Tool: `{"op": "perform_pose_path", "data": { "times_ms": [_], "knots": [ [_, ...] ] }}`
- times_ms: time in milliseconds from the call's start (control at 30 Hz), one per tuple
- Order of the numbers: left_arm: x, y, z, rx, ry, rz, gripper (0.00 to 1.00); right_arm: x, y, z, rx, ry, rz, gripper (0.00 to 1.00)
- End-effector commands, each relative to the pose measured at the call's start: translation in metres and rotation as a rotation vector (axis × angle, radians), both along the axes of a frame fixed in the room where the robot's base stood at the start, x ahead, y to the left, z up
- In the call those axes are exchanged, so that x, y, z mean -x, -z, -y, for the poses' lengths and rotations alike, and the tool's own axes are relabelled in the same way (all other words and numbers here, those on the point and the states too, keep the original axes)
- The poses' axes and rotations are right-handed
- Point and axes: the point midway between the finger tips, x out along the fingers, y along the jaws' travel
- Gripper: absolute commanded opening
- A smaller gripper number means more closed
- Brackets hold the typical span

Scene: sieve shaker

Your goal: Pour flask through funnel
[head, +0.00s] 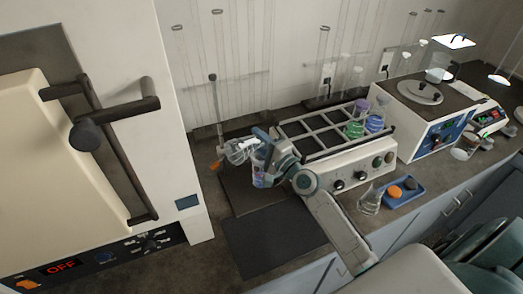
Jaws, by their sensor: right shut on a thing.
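My right gripper (262,148) reaches in from the lower right and is shut on glassware that its fingers partly hide. Clear glassware (238,152) shows just left of the fingers, beside a thin upright stand rod (215,105); I cannot tell flask from funnel there. A glass vessel with purple-blue contents (258,178) shows right below the fingers, partly covered by the gripper. A small orange part (215,165) is at the left of the clear glassware. My left gripper is not in view.
A shaker with a rack (310,138) holds green and purple flasks (354,130) behind my right arm. A clear flask (370,200) and a blue tray (403,192) with orange and dark stoppers stand at the right. A dark mat (270,240) is clear in front. A large cabinet (175,110) bounds the left.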

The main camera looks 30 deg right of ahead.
Motion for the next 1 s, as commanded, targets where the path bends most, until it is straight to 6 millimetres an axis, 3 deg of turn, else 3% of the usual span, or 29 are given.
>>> {"op": "perform_pose_path", "data": {
  "times_ms": [267, 333, 367, 467, 533, 733, 1000],
  "knots": [
    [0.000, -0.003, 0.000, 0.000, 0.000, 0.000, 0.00, 0.000, -0.001, 0.000, -0.016, 0.000, -0.004, 0.00],
    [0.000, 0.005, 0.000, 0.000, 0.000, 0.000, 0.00, 0.000, 0.003, 0.000, 0.015, 0.000, 0.006, 0.00],
    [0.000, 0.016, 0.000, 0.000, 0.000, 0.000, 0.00, 0.001, 0.009, -0.002, 0.073, 0.000, 0.024, 0.00],
    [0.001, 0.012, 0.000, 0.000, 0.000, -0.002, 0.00, 0.001, -0.024, -0.005, 0.397, 0.000, 0.125, 0.00],
    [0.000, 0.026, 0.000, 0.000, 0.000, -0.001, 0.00, 0.002, -0.011, -0.006, 0.452, -0.001, 0.135, 0.00],
    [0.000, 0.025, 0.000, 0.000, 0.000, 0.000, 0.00, 0.002, -0.013, -0.006, 0.464, 0.000, 0.138, 0.00],
    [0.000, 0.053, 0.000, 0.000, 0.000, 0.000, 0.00, 0.002, 0.004, -0.007, 0.562, 0.000, 0.168, 0.00]
  ]
}}
